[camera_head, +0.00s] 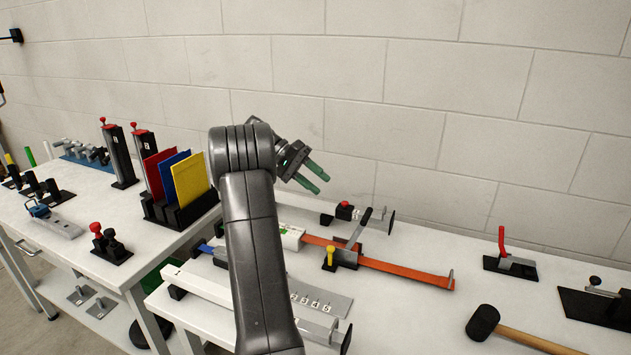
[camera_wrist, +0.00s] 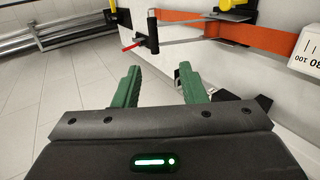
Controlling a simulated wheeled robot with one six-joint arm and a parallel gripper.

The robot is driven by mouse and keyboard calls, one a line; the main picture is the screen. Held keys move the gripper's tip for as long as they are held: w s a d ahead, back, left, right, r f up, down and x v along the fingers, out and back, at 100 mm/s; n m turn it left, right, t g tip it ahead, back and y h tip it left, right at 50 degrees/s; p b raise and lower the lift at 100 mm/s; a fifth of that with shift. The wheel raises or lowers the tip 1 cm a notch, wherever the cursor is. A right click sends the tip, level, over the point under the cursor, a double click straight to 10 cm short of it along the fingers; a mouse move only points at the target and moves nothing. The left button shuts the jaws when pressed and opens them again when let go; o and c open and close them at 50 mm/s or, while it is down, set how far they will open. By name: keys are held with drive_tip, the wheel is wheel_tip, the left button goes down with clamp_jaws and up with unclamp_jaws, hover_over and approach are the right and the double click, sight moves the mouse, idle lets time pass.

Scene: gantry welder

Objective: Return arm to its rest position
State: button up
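My gripper (camera_head: 315,179) is at the end of my dark grey arm, raised above the back of the right workbench. Its two green fingers point right and slightly down in the head view. In the wrist view my gripper (camera_wrist: 158,88) shows its two green fingers spread apart with a gap between them. Nothing is held between them. The arm rises from the bottom middle of the head view and bends at the elbow near the wall. It hides part of the bench behind it.
Below my gripper, the right bench holds an orange strap (camera_head: 400,271), a yellow-knobbed clamp (camera_head: 330,257), a red-handled clamp (camera_head: 503,248) and a mallet (camera_head: 484,322). The left bench holds a rack with red, blue and yellow (camera_head: 190,180) plates. A block wall (camera_head: 420,90) stands behind.

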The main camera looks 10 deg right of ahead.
drive_tip(key=x, duration=1.4)
drive_tip(key=shift+p, duration=0.4)
drive_tip(key=shift+r, duration=0.1)
drive_tip(key=v, duration=1.4)
drive_tip(key=s+d+f+y, duration=0.1)
drive_tip(key=s+d+f, duration=0.4)
drive_tip(key=d, duration=0.3)
drive_tip(key=s+d+f+t+p, duration=0.1)
drive_tip(key=s+d+f, duration=0.4)
drive_tip(key=d, duration=0.3)
drive_tip(key=shift+y, duration=0.4)
